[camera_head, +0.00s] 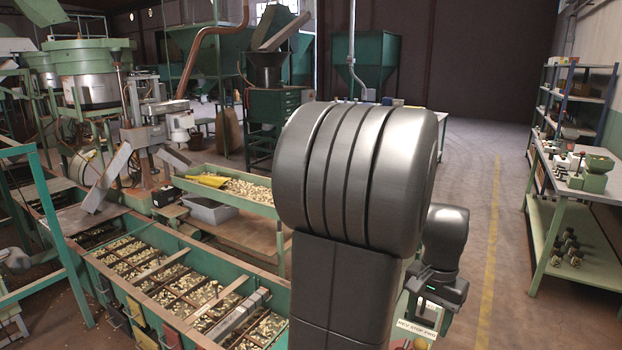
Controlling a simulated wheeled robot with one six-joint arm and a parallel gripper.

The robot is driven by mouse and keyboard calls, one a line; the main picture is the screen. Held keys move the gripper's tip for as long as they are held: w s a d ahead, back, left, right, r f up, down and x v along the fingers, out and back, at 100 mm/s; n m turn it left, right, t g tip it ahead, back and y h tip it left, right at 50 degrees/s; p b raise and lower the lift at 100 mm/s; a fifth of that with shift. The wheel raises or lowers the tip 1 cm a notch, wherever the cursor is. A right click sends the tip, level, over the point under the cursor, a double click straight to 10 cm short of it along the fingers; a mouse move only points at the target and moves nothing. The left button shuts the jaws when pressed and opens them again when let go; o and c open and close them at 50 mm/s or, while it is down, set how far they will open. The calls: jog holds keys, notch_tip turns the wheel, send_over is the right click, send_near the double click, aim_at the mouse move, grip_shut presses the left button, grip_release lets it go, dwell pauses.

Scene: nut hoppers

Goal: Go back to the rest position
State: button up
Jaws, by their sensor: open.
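My gripper (430,308) shows at the lower right of centre, just past my large dark arm link. It points downward, and its jaws are open with nothing seen held between them. A small white label plate with dark lettering (416,328) is right below the gripper; I cannot tell whether they touch. My arm hides much of the middle of the view, including what lies behind and left of the gripper.
A long green hopper trough (150,275) with compartments of nuts runs along the lower left. A green-edged sorting tray (243,190) of nuts stands behind it. A workbench (580,195) and shelving (570,95) line the right. The floor by the yellow line (491,240) is clear.

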aim_at(421, 341)
jog(key=f, duration=0.9)
jog(key=shift+w+a+f+b, duration=0.1)
jog(key=shift+a+f+b, duration=0.1)
jog(key=shift+f+b, duration=0.15)
notch_tip(421, 341, up, 6)
jog(key=p, duration=0.4)
jog(key=shift+f, duration=0.15)
jog(key=shift+r+p, duration=0.6)
